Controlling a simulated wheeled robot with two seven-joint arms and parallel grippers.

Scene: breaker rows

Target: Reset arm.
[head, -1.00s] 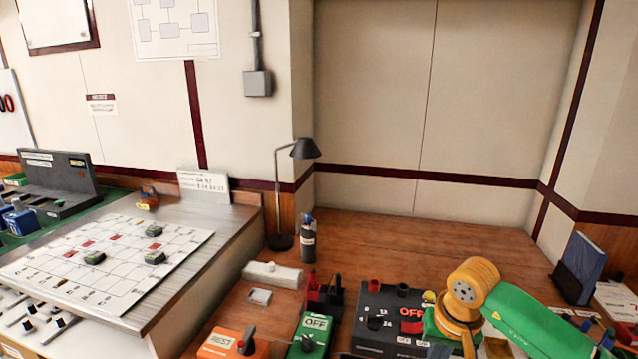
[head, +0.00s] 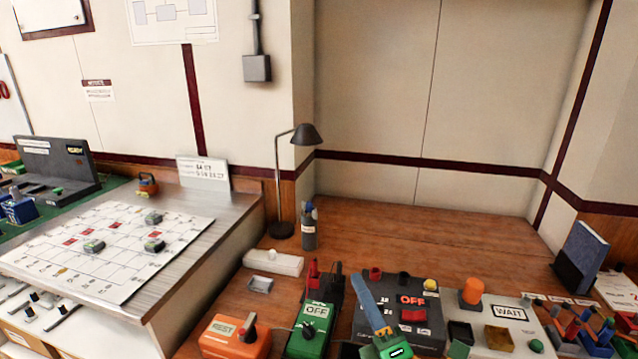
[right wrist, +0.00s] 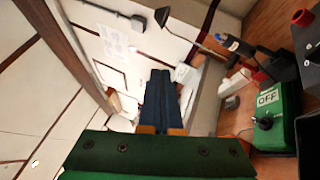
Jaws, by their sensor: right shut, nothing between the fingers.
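My right gripper (head: 360,285) shows at the bottom of the head view, its blue fingers in front of the dark OFF box. In the right wrist view its blue fingers (right wrist: 160,90) lie together, shut and empty, extending from the green palm. Its arm is mostly out of the frame. My left gripper is not in view.
On the wooden bench stand an orange REST box (head: 236,338), a green OFF box (head: 313,328), a dark OFF box (head: 430,325), a WAIT panel (head: 510,312), a dark bottle (head: 309,232) and a lamp (head: 304,136). The bench's back is clear. A grid board (head: 110,240) lies left.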

